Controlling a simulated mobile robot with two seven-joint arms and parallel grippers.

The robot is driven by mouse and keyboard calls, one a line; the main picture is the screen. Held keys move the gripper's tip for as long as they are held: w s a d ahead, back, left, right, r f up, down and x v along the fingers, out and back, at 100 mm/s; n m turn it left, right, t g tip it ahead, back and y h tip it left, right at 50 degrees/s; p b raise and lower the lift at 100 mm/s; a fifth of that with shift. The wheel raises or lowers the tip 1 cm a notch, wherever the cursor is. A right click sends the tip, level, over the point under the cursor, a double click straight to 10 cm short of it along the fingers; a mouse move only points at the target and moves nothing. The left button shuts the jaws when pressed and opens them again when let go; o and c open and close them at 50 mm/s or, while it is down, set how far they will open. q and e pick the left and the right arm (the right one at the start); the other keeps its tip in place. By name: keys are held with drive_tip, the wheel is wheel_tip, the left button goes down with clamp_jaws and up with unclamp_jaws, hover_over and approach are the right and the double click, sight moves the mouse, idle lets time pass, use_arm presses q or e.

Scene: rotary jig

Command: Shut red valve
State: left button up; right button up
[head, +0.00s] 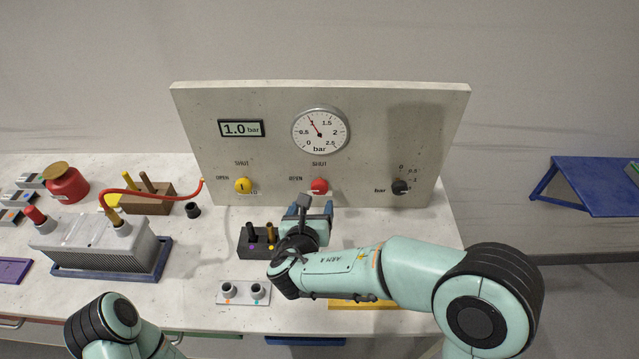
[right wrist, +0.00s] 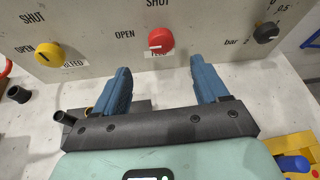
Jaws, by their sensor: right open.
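The red valve (head: 319,186) is a round knob on the upright grey panel, below the gauge. In the right wrist view the red valve (right wrist: 160,40) has a pale mark lying about level, with OPEN printed to its left and FEED below. In the head view SHUT is printed above it. My right gripper (head: 310,207) is just in front of and below the knob. Its blue fingers (right wrist: 160,72) are spread wide and empty, one to each side of the knob's line, apart from it. My left gripper is out of view; only part of that arm shows at bottom left.
A yellow valve (head: 243,185) is left of the red one, and a black knob (head: 399,187) is right. The gauge (head: 320,131) reads about 1 bar. A dark block with pegs (head: 252,241) stands beside my right gripper. The table's right part is partly covered by my arm.

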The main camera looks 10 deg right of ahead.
sight(319, 189)
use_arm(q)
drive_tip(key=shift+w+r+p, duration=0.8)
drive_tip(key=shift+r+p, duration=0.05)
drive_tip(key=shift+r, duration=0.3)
use_arm(e)
drive_tip(key=x, duration=1.1)
drive_tip(key=shift+w+d+f, duration=0.1)
drive_tip(key=shift+w, duration=0.05)
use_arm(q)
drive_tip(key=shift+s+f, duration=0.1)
use_arm(e)
drive_tip(key=c, duration=1)
